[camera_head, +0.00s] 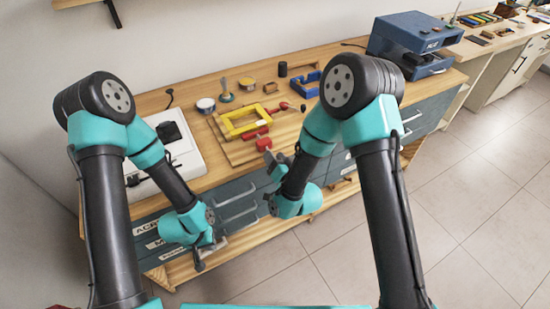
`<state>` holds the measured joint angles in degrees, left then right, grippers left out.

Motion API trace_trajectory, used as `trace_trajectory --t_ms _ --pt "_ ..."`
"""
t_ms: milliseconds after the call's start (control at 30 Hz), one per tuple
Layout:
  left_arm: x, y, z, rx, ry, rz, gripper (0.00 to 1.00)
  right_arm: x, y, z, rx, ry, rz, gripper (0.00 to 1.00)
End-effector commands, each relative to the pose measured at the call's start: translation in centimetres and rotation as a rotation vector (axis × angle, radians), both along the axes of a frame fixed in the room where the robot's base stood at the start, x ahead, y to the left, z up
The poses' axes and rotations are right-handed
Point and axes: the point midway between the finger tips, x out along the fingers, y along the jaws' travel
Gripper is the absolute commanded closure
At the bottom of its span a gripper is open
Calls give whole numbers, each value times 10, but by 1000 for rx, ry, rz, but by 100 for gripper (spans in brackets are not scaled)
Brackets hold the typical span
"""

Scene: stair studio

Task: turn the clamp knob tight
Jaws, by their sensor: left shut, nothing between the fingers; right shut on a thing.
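A yellow clamp frame (243,121) lies on a wooden board (238,152) on the workbench. A red clamp knob (264,144) is at its near side, toward the bench's front edge. My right gripper (268,156) is at this knob and shut on it; the fingers are small and partly hidden, so the exact grip is unclear. My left gripper (199,264) is shut and empty, hanging low in front of the bench drawers, well away from the clamp.
A white case (166,163) with a black item stands at the left of the bench. Behind the clamp are tins (206,105), a blue clamp (305,84) and a red-handled tool (281,106). A blue machine (414,40) stands at the back right. The floor at right is clear.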

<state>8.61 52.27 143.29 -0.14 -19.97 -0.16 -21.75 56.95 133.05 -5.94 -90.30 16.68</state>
Motion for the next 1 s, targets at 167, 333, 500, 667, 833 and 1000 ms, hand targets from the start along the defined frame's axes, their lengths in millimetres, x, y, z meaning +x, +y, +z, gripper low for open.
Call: trace_trajectory --t_ms 167,333,500,667,833,1000 --pt "0 0 0 0 0 0 100 0 0 0 3 2 -1 77" --pt "0 0 0 0 0 0 100 0 0 0 2 2 -1 77" --pt "0 0 0 0 0 0 100 0 0 0 2 2 -1 38" --pt "0 0 0 0 0 0 100 0 0 0 3 1 0 30" --pt "0 0 0 0 0 0 100 0 0 0 2 1 0 30" --pt "0 0 0 0 0 0 100 -7 -1 0 1 3 6 30"
